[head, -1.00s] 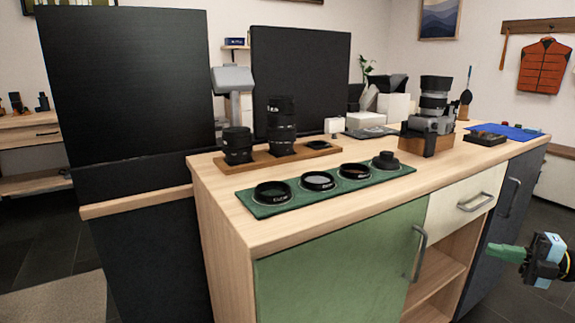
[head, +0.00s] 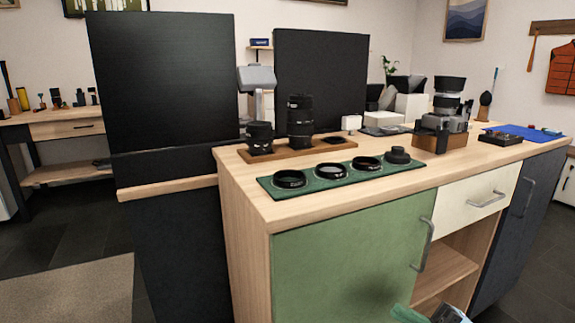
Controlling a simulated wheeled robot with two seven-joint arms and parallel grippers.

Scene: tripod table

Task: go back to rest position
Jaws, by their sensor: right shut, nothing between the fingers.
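My right gripper (head: 408,314) shows only in part at the bottom edge of the head view, right of the middle. Its green fingers are shut with nothing between them. It is low in front of the cabinet's open shelf, apart from the counter and everything on it. My left gripper is not in view.
The wooden counter (head: 237,181) carries a green mat (head: 264,184) with several lens filters. Behind it are a wooden board (head: 318,149) with black lenses and a camera on a wooden block (head: 440,141). Dark panels stand behind. Floor is clear at left.

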